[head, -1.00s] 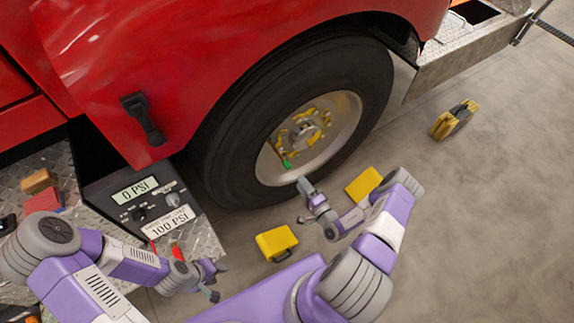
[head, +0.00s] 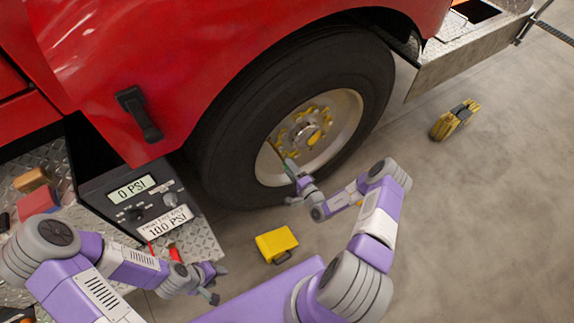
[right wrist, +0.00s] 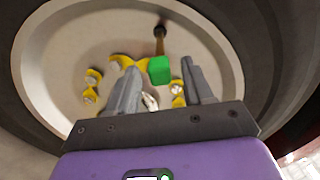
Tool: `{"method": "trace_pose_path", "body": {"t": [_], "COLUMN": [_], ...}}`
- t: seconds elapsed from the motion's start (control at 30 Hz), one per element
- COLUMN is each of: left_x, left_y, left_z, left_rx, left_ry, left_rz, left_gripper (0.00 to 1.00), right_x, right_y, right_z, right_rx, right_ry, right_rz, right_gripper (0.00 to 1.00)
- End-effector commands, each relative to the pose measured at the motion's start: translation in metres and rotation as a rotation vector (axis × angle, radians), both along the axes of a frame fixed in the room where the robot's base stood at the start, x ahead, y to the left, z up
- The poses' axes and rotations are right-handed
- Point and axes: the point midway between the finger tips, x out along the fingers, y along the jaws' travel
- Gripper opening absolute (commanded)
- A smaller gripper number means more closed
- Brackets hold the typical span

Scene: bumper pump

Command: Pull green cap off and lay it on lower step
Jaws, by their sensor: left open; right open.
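The green cap (right wrist: 159,70) is on a brown stem at the wheel in the right wrist view. It shows between the fingertips of my right gripper (right wrist: 160,75), which is open; I cannot tell whether it touches them. In the head view my right gripper (head: 289,184) is at the lower rim of the wheel (head: 335,150) and mostly hides the cap. My left gripper (head: 213,281) is open and empty, low at the left. A diamond-plate step (head: 205,240) lies beside the gauge box; I cannot tell whether it is the lower step.
The gauge box (head: 125,200) reads 0 PSI and carries a 100 PSI label. A yellow case (head: 274,244) lies on the floor near my right arm. A yellow chock (head: 455,119) stands at the right. Red and tan blocks (head: 35,202) sit at the far left.

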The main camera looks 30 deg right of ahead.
Motion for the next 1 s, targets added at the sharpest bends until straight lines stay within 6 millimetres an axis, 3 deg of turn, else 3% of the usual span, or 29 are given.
{"method": "trace_pose_path", "body": {"t": [1.0], "left_x": [0.0000], "left_y": [0.0000], "left_z": [0.0049], "left_rx": [0.000], "left_ry": [0.000], "left_rz": [0.000], "left_gripper": [0.43], "right_x": [0.0063], "right_y": [0.0007], "right_z": [0.0004], "right_rx": [0.002], "right_ry": [0.000], "right_rz": [0.000], "right_gripper": [0.51]}}
